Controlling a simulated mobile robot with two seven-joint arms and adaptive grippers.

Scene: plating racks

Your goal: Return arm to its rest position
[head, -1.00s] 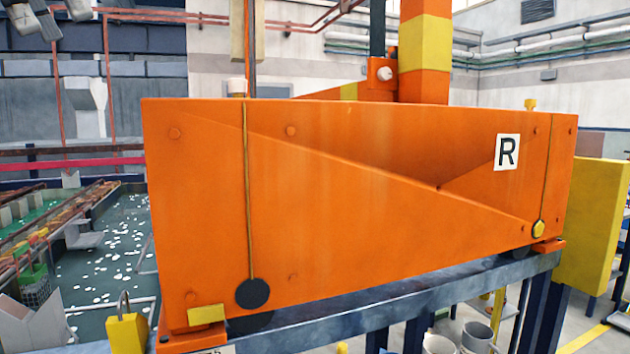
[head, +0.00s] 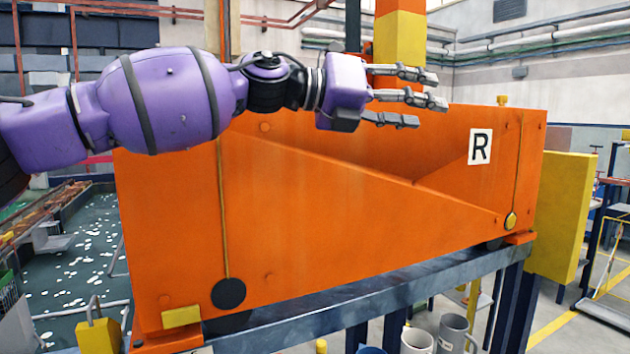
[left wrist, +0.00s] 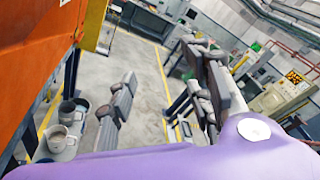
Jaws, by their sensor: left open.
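My left arm comes in from the left across the upper part of the head view, purple with dark bands. Its left gripper (head: 425,96) points right, in front of the top of a large orange machine housing (head: 330,210) marked R. The gripper's grey fingers are spread open with nothing between them. In the left wrist view the fingers (left wrist: 165,95) stand apart, with bare floor showing between them. My right gripper is in neither view.
The orange housing sits on a grey steel beam (head: 400,290). A yellow panel (head: 562,215) stands at its right end. Cups (head: 452,330) sit below the beam. A tank with white pieces (head: 75,260) lies at the left. Open floor shows at the right.

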